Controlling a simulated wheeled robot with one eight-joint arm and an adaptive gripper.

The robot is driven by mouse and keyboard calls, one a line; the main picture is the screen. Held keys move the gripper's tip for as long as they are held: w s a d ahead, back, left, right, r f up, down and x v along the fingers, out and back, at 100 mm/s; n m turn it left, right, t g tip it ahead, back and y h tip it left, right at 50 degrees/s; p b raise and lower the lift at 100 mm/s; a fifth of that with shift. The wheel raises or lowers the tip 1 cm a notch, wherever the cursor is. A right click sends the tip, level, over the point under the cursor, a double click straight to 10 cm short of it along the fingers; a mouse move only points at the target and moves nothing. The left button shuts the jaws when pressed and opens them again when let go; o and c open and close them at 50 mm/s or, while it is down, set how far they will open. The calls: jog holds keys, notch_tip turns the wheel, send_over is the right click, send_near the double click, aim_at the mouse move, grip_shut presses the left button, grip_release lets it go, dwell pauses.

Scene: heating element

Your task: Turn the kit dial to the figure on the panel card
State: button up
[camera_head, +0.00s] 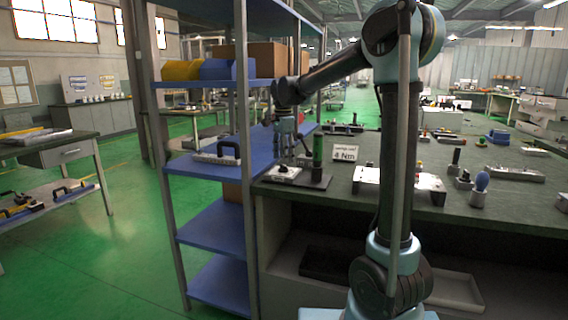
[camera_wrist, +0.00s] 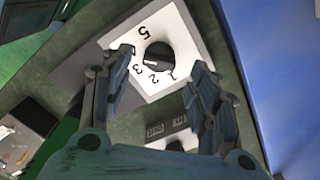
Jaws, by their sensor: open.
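The card (camera_head: 344,153) stands on the bench and reads "4 Nm". The kit dial (camera_head: 282,172) is on a white plate near the bench's left front corner. In the wrist view the dial's black knob (camera_wrist: 158,56) sits on that white plate (camera_wrist: 177,28), among printed figures; 5, 3 and 2 are readable. The left finger hides part of the scale between 5 and 3. I cannot tell clearly where the knob points. My gripper (camera_head: 286,130) is above the dial. In the wrist view my gripper (camera_wrist: 159,60) is open, its fingers either side of the knob, apart from it.
A green cylinder (camera_head: 317,152) stands just right of the dial. A blue shelf rack (camera_head: 245,150) stands close on the left. A second white panel with a dark switch (camera_wrist: 175,145) lies beside the dial plate. More fittings stand on the bench to the right.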

notch_tip(320, 180, up, 9)
dwell(0.3)
